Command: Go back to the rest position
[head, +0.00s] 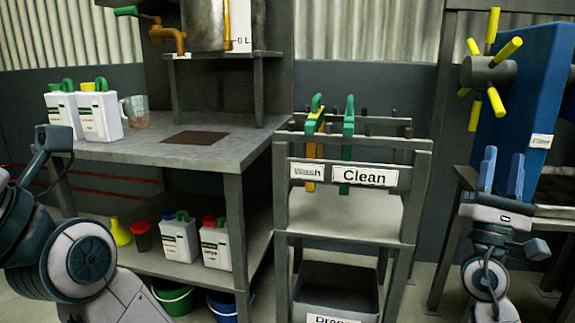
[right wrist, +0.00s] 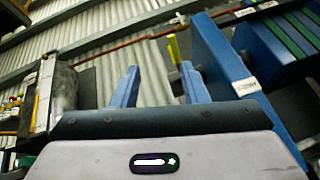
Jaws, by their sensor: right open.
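My right gripper (head: 502,172) is at the right of the head view, fingers pointing up. Its two blue fingers stand apart with nothing between them, in front of the blue machine (head: 540,75) with a yellow-handled wheel (head: 488,72). In the right wrist view the open fingers of the right gripper (right wrist: 158,86) point toward the corrugated wall, with a blue panel (right wrist: 222,60) close on the right. My left arm (head: 80,262) comes in at the lower left of the head view, beside the table. Its gripper fingers are not visible.
A grey table (head: 225,140) holds white jugs (head: 98,115) and a clear measuring jug (head: 135,110). More jugs (head: 180,238) stand on its lower shelf. A rack (head: 405,145) labelled Wash and Clean holds green and yellow tools. Buckets (head: 222,308) sit underneath the table.

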